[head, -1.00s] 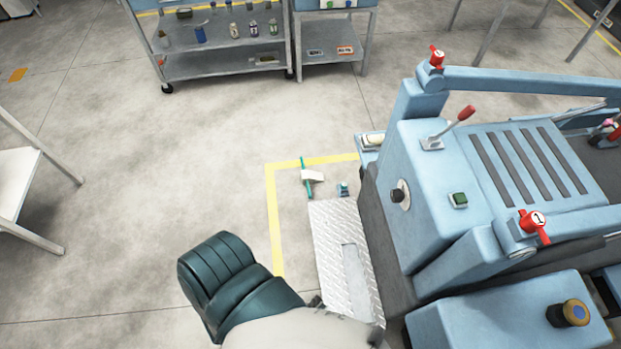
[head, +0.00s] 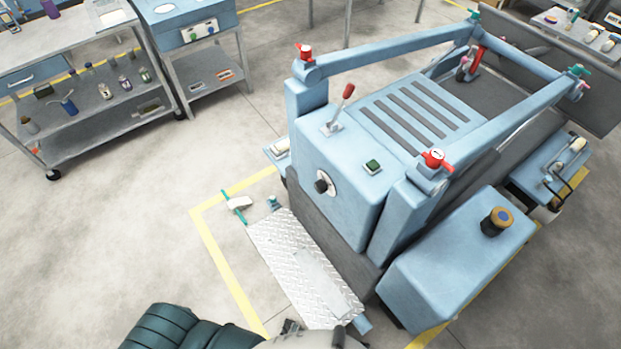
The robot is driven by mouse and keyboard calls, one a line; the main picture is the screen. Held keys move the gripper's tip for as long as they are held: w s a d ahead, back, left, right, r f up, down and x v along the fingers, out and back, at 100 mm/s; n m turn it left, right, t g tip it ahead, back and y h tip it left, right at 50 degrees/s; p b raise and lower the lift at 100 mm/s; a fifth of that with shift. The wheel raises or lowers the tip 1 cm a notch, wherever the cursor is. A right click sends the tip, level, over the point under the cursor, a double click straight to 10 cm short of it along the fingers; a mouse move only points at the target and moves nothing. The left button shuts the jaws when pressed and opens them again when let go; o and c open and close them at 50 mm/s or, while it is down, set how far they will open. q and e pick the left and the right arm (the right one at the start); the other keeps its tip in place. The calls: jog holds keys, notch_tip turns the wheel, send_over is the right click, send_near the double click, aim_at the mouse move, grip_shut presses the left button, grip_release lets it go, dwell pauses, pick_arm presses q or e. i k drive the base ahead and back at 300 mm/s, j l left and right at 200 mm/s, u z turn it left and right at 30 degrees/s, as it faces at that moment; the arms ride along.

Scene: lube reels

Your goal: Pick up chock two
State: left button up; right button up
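No label reading chock two can be made out. A small white wedge-like piece (head: 240,203) with a teal rod lies on the floor inside the yellow line, left of the blue machine, and may be a chock. A smaller teal object (head: 273,203) is just right of it. My arm shows at the bottom edge, well below both and apart from them. Small dark parts (head: 291,327) at its upper edge may belong to my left gripper, whose fingers cannot be made out. My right gripper is not in view.
The blue machine (head: 335,170) with red levers fills the centre and right. A metal tread plate (head: 285,250) lies at its left side. A shelf cart (head: 110,118) with bottles and a smaller cart (head: 210,62) stand upper left. The floor at left is clear.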

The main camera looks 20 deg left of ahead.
aim_at(237, 204)
jog(key=k+j+z, duration=0.25)
jog(key=k+j, duration=0.5)
jog(key=j, duration=0.15)
jog(key=j+z, duration=0.15)
jog(key=j, duration=0.55)
jog(key=j+z, duration=0.15)
jog(key=j, duration=0.55)
jog(key=k+j+z, duration=0.1)
jog(key=j, duration=0.55)
